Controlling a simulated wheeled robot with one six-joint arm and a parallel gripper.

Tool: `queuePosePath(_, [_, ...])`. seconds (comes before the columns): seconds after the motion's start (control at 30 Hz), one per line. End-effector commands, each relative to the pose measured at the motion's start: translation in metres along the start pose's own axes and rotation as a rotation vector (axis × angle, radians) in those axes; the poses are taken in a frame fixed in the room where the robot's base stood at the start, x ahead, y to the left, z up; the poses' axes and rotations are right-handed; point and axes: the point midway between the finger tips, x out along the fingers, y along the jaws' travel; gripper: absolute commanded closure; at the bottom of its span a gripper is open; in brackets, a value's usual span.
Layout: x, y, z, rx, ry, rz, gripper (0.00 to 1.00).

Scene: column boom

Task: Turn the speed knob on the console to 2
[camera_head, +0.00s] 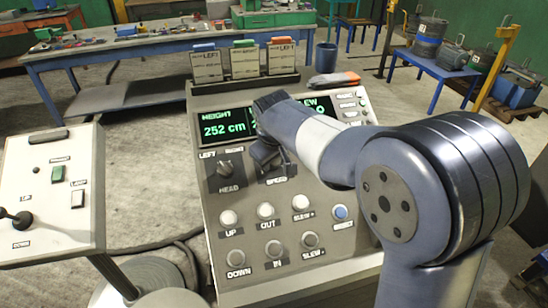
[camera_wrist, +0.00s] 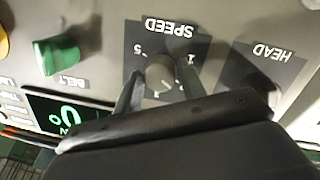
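The speed knob (camera_wrist: 160,72) is a small round grey knob on a dark plate marked SPEED, upside down in the wrist view. The digits 5 and 1 show at its upper left and upper right; the setting it points to is unclear. My gripper (camera_wrist: 158,80) has its two dark fingers apart, one on each side of the knob, with what look like gaps between fingers and knob. In the head view my gripper (camera_head: 266,158) is over the SPEED plate of the console (camera_head: 215,268) and hides the knob.
The head knob (camera_head: 225,168) is close left of my gripper. Below are several push buttons, including a blue one (camera_head: 340,212). A green belt switch (camera_wrist: 58,52) shows in the wrist view. A lever panel (camera_head: 45,185) stands left; a workbench (camera_head: 120,55) is behind.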

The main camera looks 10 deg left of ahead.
Motion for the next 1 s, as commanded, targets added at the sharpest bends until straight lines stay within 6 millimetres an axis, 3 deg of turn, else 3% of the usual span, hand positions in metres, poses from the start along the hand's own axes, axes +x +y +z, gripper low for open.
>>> queuePosePath(0.2, [0.0,0.0,0.0,0.001,0.0,0.0,0.45])
queuePosePath(0.5, [-0.005,0.0,-0.001,0.001,0.002,0.0,0.45])
queuePosePath(1.0, [-0.093,0.0,-0.001,0.001,0.002,0.0,0.45])
